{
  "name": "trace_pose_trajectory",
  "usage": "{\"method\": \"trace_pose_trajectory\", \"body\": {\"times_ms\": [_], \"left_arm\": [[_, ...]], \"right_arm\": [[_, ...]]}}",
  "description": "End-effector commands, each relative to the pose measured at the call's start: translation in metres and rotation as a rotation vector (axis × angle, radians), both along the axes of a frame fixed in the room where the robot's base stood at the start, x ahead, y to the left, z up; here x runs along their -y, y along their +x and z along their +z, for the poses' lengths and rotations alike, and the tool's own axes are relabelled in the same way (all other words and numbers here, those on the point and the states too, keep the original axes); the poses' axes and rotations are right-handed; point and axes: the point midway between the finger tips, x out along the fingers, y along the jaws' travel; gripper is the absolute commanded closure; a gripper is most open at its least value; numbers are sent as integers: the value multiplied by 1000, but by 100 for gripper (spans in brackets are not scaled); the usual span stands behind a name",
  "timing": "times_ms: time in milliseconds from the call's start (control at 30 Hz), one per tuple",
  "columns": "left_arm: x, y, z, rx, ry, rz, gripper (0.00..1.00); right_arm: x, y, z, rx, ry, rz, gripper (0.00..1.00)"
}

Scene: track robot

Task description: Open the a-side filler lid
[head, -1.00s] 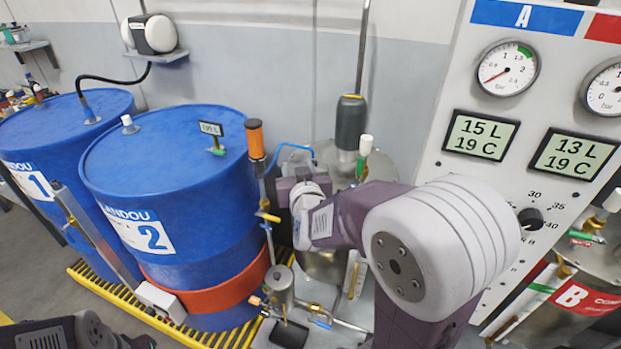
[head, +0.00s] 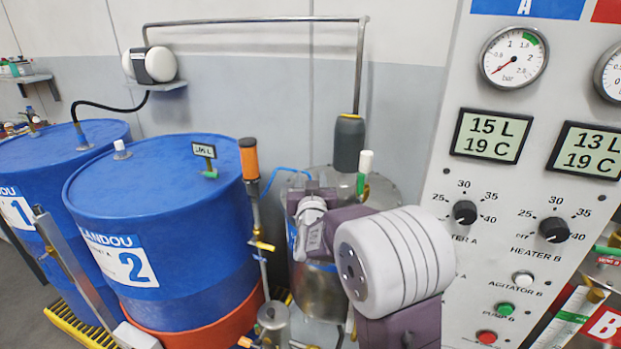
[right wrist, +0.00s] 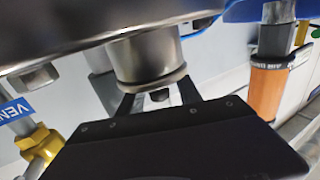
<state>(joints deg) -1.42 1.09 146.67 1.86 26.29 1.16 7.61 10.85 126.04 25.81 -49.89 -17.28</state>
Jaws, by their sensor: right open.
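The A-side tank (head: 312,287) is a round steel vessel behind my right arm in the head view. My arm hides much of its top, including the filler lid. The right wrist view looks upside down. It shows a short metal filler neck with a paler rimmed lid (right wrist: 152,80) standing out from the tank top (right wrist: 95,28). My right gripper (right wrist: 158,98) is open at the lid, with its two dark fingers on either side of a small dark knob (right wrist: 160,96). I cannot tell whether they touch it. My left gripper is out of view.
A grey cylinder (head: 348,145) on a pipe and a white-topped green-handled valve (head: 364,165) stand at the tank. Blue drums (head: 150,195) and an orange-topped air drier (head: 249,158) are to the left. The gauge panel (head: 445,190) is close on the right.

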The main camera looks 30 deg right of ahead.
Motion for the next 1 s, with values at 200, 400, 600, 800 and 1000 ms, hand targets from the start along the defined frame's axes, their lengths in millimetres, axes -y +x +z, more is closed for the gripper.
{"method": "trace_pose_trajectory", "body": {"times_ms": [200, 400, 600, 800, 1000], "left_arm": [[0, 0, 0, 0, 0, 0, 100], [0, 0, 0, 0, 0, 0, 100], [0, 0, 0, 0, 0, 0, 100], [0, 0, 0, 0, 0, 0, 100], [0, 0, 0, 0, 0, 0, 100]], "right_arm": [[2, 5, 0, 0, -1, 1, 59], [2, 5, 0, 0, 0, 1, 86], [2, 5, 0, 0, 0, 1, 100], [2, 5, 0, 0, 0, 1, 100], [2, 5, 0, -1, 0, 1, 100]]}}
